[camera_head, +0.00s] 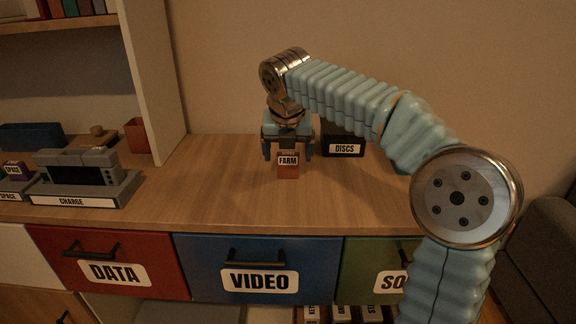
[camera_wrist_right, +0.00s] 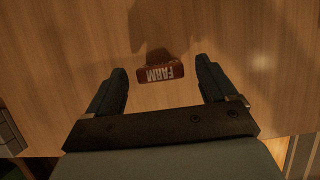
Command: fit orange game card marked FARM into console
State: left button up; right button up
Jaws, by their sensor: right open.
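The orange game card (camera_head: 288,168) marked FARM stands upright on the wooden counter, with its label facing me. In the right wrist view the card (camera_wrist_right: 160,73) lies between the two dark fingers, with a gap on each side. My right gripper (camera_head: 288,153) points down at the card, its fingers open and apart from it. A grey device (camera_head: 80,165), which looks like the console, sits on a grey base marked CHARGE at the left of the counter. Its card slot cannot be made out clearly. My left gripper is not in view.
A purple card (camera_head: 14,170) marked SPACE stands in a holder at the far left. A dark DISCS box (camera_head: 343,146) is just right of my right gripper. A shelf side panel (camera_head: 153,80) rises behind the console. The counter (camera_head: 205,190) between console and card is clear.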

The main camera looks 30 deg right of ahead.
jog(key=shift+w+f, duration=0.1)
jog(key=shift+f, duration=0.1)
jog(key=c, duration=1.2)
jog(key=shift+r, duration=1.55)
jog(key=s+a+r, duration=0.2)
jog(key=s+r, duration=0.1)
jog(key=s, duration=0.1)
jog(key=s+a+r, duration=0.5)
jog(key=s+r, duration=0.2)
jog(key=shift+s+a, duration=0.3)
jog(key=shift+a, duration=0.1)
